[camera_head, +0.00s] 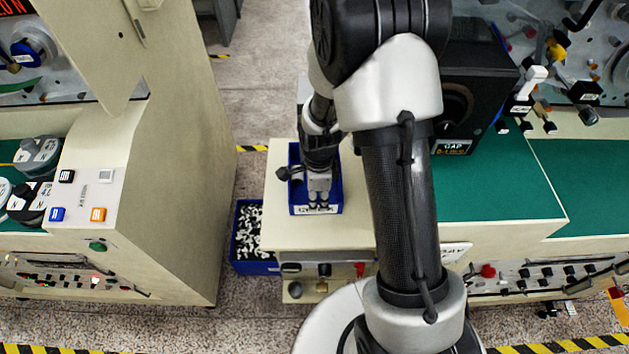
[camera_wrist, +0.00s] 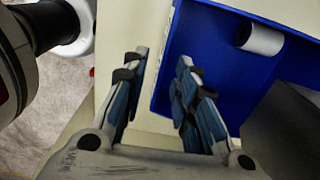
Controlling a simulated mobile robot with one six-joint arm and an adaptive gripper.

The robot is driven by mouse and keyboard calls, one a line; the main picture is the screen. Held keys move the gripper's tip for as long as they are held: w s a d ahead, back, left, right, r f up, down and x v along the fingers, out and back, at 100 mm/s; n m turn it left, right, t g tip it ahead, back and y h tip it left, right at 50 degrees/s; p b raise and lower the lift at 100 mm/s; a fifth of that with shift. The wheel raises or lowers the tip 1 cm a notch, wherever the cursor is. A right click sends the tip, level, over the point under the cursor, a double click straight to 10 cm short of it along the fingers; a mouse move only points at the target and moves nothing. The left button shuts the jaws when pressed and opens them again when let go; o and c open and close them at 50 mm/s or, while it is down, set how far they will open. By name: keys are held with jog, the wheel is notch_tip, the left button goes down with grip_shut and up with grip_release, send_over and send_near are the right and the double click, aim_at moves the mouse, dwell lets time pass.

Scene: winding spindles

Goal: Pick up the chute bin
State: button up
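The chute bin (camera_head: 316,211) is a small blue bin with a white label on its front, on the cream machine top in the head view. In the wrist view, the bin (camera_wrist: 210,48) fills the upper right, with a white cylindrical piece (camera_wrist: 262,40) inside. My gripper (camera_head: 319,203) points down at the bin's front side. In the wrist view, my gripper (camera_wrist: 162,58) has its fingers spread, with a clear gap between them. One finger shows over the cream surface outside the bin and the other over the blue interior. Contact with the wall cannot be told.
A larger blue crate (camera_head: 256,267) full of white and dark pieces stands on the floor left of the machine top (camera_head: 280,235). A black box (camera_head: 470,100) stands to the right. A tall cream cabinet (camera_head: 175,170) is at left, with a floor gap between.

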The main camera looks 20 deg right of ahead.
aim_at(316, 213)
jog(key=shift+w+a+f+b, duration=0.15)
jog(key=shift+f+b, duration=0.45)
jog(key=shift+f, duration=0.95)
jog(key=shift+w+a+f+b, duration=0.1)
jog(key=shift+f+b, duration=0.45)
jog(key=shift+f, duration=0.95)
jog(key=shift+r, duration=0.1)
jog(key=shift+c, duration=0.2)
grip_shut()
